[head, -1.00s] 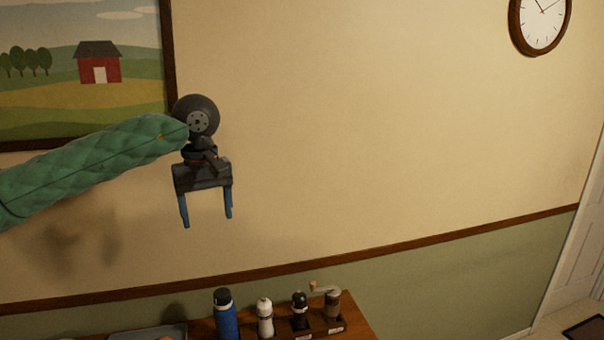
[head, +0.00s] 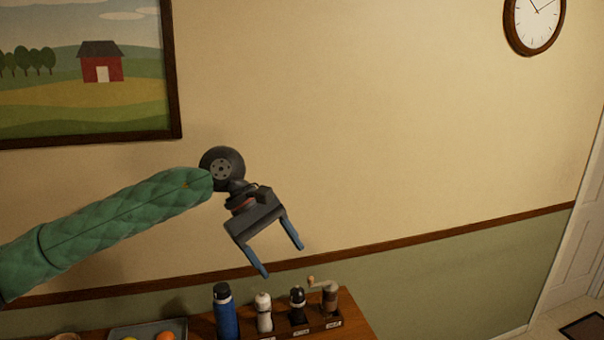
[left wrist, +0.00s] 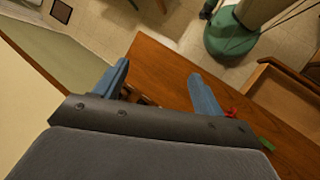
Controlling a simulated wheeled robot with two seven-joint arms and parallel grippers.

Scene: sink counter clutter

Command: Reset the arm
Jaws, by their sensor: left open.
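My left arm, in a green quilted sleeve, comes in from the left in the head view. My left gripper (head: 282,260) is open and empty, with two blue fingers spread apart. It is tilted down to the right, in front of the wall and above the wooden counter (head: 360,332) in the picture. In the left wrist view the open fingers (left wrist: 160,90) show with nothing between them, and the wooden surface (left wrist: 165,65) lies beyond. My right gripper is in neither view.
A grey tray (head: 120,331) holds fruit. A picture (head: 70,120) and clock (head: 535,22) hang on the wall. The air right of the gripper is clear.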

